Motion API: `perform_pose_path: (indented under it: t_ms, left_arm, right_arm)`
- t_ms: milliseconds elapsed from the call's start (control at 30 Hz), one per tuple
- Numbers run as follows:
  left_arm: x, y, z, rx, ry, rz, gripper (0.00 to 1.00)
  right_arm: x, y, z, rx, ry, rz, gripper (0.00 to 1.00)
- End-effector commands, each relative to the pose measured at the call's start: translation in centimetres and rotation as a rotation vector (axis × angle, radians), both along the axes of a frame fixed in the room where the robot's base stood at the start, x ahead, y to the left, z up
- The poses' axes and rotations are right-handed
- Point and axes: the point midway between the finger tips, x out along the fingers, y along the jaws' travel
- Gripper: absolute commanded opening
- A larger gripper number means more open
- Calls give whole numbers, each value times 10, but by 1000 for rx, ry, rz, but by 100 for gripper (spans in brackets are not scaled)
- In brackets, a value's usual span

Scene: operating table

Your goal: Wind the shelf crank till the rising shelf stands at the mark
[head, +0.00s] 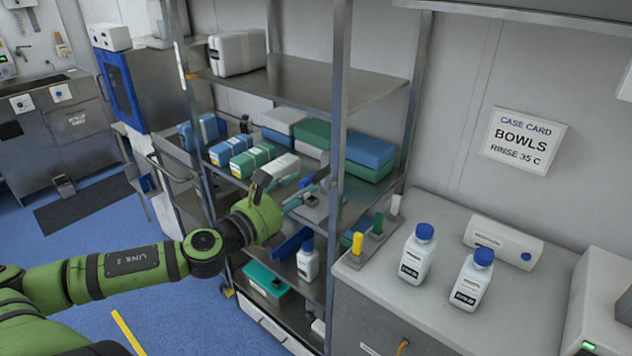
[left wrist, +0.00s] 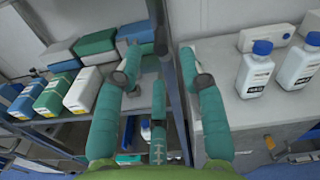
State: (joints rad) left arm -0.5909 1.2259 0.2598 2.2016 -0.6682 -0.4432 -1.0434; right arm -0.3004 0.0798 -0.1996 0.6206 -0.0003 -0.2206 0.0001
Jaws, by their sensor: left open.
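My left gripper (head: 285,190) is in front of the steel rack, at the height of its middle shelf, its fingers pointing to the rack. In the left wrist view its teal fingers (left wrist: 160,80) are spread apart with nothing held between them. The rack's middle shelf (head: 352,205) carries several blue, green and white packs, and its upper shelf (head: 310,82) holds a white container. I cannot tell which shelf is the rising one. No crank or mark can be made out clearly; the gripper and a rack post hide part of the shelf. My right gripper is out of view.
A grey cabinet right of the rack bears two white bottles with blue caps (head: 417,255) (head: 472,280) and a white device (head: 503,242). Blue floor (head: 170,300) is open at lower left.

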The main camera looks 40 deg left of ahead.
Motion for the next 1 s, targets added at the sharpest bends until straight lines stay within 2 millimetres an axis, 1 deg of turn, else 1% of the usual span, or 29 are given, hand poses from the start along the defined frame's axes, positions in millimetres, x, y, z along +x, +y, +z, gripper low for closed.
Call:
perform_pose_path:
  t_ms: [33,167,400,733,833,1000]
  left_arm:
    - [2,0,1,22,-5,-1,40]
    - [8,-1,1,20,-7,-2,40]
    - [26,-1,2,20,-7,2,40]
    - [48,-4,4,14,-7,2,40]
    - [56,-3,4,12,-6,4,40]
    - [66,-4,3,13,-4,4,40]
  right_arm:
    - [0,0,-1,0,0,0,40]
    - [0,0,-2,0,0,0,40]
    - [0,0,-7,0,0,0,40]
    - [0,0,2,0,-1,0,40]
    - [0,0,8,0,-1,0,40]
    - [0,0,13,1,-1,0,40]
